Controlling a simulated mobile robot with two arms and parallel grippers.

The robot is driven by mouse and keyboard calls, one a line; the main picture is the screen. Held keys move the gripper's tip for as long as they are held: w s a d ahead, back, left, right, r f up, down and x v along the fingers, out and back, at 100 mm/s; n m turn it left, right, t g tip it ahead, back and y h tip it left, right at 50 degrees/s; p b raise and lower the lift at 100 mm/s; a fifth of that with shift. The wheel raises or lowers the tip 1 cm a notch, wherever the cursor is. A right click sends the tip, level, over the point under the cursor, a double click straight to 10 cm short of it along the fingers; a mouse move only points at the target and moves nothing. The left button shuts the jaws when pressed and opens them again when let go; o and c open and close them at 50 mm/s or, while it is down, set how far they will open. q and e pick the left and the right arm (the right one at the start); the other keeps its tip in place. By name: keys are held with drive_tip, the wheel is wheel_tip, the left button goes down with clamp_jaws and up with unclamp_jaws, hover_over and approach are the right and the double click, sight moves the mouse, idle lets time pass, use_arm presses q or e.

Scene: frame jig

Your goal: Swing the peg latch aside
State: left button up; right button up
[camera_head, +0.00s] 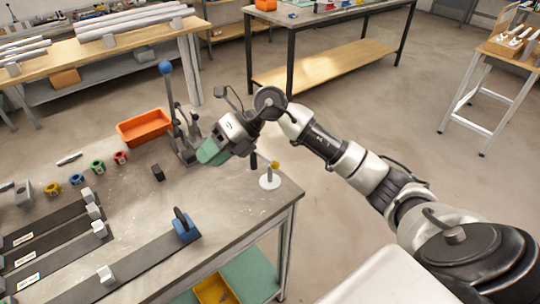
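My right gripper (212,152), with green fingertips, is above the far part of the grey workbench (145,205). Its fingers point down and left, and I cannot tell if they are open or shut. Close to it stands an upright grey fixture with a lever topped by a blue ball (166,68); the gripper partly overlaps that area. A blue block with a dark upright loop (185,226) sits at the end of a dark rail, nearer than the gripper. I cannot tell for sure which part is the peg latch. My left gripper is not in view.
A small white stand with a yellow top (270,179) is near the bench's right corner. An orange bin (144,127) stands at the back. Several coloured rings lie at the left. Dark rails with grey blocks fill the front left.

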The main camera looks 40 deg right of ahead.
drive_tip(key=d+g+h, duration=0.1)
drive_tip(key=d+h, duration=0.4)
drive_tip(key=d, duration=0.5)
drive_tip(key=m+g+h, duration=0.1)
drive_tip(key=m+h, duration=0.1)
drive_tip(key=h, duration=0.2)
approach(264, 158)
drive_tip(key=f, duration=0.2)
drive_tip(key=s+f+p, duration=0.1)
drive_tip(key=f, duration=0.5)
drive_tip(key=shift+s+a+f+p, duration=0.2)
drive_tip(key=shift+a+f+p, duration=0.05)
drive_tip(key=shift+a+p, duration=0.15)
clamp_jaws()
